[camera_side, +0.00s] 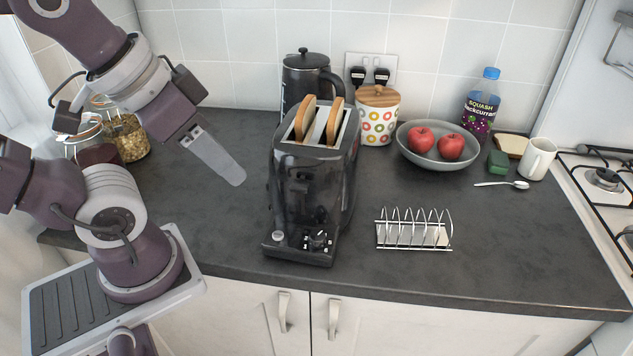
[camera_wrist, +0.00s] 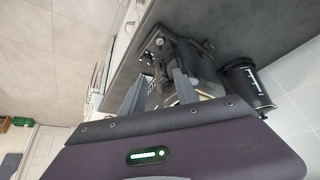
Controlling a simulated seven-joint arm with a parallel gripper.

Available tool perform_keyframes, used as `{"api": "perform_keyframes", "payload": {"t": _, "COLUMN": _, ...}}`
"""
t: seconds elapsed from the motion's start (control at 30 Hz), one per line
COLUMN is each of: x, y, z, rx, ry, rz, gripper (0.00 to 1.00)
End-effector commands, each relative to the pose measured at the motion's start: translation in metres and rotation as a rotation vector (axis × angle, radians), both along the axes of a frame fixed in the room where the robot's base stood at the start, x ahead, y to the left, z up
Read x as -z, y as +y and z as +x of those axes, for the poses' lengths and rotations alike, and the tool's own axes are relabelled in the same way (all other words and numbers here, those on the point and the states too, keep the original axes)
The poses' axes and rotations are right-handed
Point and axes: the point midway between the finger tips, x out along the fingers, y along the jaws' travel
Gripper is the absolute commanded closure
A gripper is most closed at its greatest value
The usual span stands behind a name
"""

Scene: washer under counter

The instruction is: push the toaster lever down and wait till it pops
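The black toaster (camera_side: 290,200) stands upright on the counter in the middle of the side view. Two slices of bread (camera_side: 332,122) stick up out of its slots. A dial (camera_side: 319,239) and a small light knob sit low on its front; the lever is hard to tell from the dark front. My gripper (camera_side: 236,178) is in the air left of the toaster, not touching it, fingers pointing down and right. In the wrist view, my gripper (camera_wrist: 160,76) shows two fingers apart with nothing held, and the toaster (camera_wrist: 172,50) is partly hidden behind them.
A wire toast rack (camera_side: 414,232) stands right of the toaster. Behind are a black kettle (camera_side: 306,82), a spotted canister (camera_side: 377,118) and a fruit bowl (camera_side: 408,153). Glass jars (camera_side: 127,136) stand at the left. The counter's front edge runs just before the toaster.

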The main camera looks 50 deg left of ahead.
Motion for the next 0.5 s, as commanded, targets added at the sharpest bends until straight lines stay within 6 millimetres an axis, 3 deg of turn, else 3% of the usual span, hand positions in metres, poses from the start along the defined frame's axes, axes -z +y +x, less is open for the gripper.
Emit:
{"api": "perform_keyframes", "payload": {"t": 0.2, "x": 0.0, "y": 0.0, "z": 0.0, "rx": 0.0, "ry": 0.0, "rz": 0.0, "gripper": 0.64}}
{"api": "perform_keyframes", "payload": {"t": 0.3, "x": -0.002, "y": 0.0, "z": 0.002, "rx": -0.014, "ry": 0.01, "rz": -0.008, "gripper": 0.81}}
{"api": "perform_keyframes", "payload": {"t": 0.4, "x": -0.009, "y": -0.001, "z": 0.017, "rx": -0.107, "ry": 0.077, "rz": -0.047, "gripper": 1.0}}
{"api": "perform_keyframes", "payload": {"t": 0.5, "x": -0.016, "y": -0.005, "z": 0.042, "rx": -0.276, "ry": 0.183, "rz": -0.099, "gripper": 1.0}}
